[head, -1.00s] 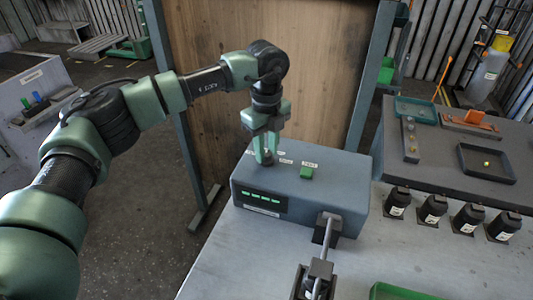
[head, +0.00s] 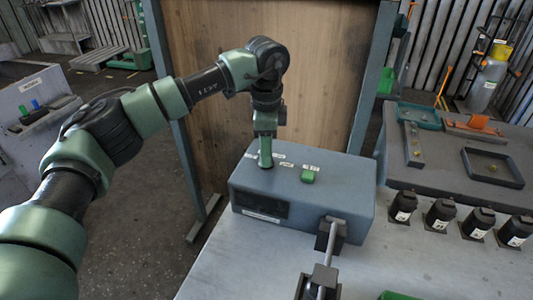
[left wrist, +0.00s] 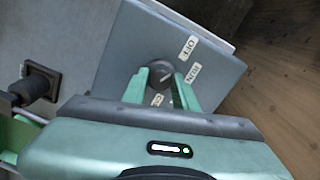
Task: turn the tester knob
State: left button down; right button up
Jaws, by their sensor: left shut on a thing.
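The tester is a blue-grey box (head: 335,198) on the bench, with a green button (head: 309,174) and small white labels on its top. My left gripper (head: 265,163) points down at the top left of the box and is shut on the knob. In the left wrist view the dark round knob (left wrist: 160,72) sits between the two green fingers (left wrist: 160,88), beside labels reading "OFF" and "RUN". The head view hides the knob behind the fingers. The display (head: 261,205) on the box's front is dark. My right gripper is not in view.
A clamp-like fixture with a rod (head: 333,240) stands in front of the box. Several black labelled units (head: 440,213) line the right. A dark tray (head: 492,168) lies on the raised shelf behind them. A wooden panel (head: 270,70) stands behind the tester.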

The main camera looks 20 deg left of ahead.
pick_arm(q)
jog(key=shift+a+r+n, duration=0.1)
jog(key=shift+n, duration=0.6)
jog(key=c, duration=1.1)
grip_release()
notch_tip(320, 180, up, 8)
jog(key=shift+f+b, duration=0.15)
jog(key=shift+b, duration=0.7)
